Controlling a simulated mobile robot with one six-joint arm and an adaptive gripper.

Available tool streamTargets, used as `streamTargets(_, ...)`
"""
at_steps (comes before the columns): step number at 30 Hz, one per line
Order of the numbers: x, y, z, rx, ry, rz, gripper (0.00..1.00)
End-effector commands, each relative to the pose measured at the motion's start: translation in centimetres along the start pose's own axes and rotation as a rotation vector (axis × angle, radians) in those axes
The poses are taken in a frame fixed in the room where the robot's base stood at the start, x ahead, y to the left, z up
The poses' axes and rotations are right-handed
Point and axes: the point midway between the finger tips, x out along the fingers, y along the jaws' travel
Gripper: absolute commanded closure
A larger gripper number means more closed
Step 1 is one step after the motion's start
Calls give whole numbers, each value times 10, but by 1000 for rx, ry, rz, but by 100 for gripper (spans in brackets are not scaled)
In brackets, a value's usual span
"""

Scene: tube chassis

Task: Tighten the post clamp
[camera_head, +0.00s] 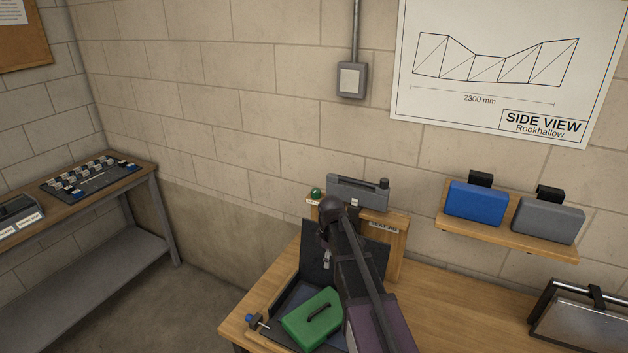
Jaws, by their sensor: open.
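My arm reaches up from the bottom middle over the wooden workbench (450,300), and its dark end bends downward in front of a small wooden stand. My gripper (326,250) is mostly hidden by the arm; the little that shows looks open and holds nothing that I can see. I cannot tell for sure which part is the post clamp. A small blue knob on a metal pin (254,320) sits at the bench's left edge. A black clamp-like piece (597,295) sits on a metal tube frame (570,322) at the far right, cut by the picture edge.
The wooden stand (397,245) carries a grey device (358,192) and a green ball (316,193). A wall shelf (500,233) holds blue and grey cases. Bare bench lies right of the arm.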

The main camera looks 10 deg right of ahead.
Motion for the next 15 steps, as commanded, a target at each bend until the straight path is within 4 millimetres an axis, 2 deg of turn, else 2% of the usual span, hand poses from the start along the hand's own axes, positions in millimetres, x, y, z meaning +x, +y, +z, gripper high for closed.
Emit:
streamTargets(1,-21,16,-9,-61,0,0,34)
streamTargets(15,-110,110,-64,-665,0,0,34)
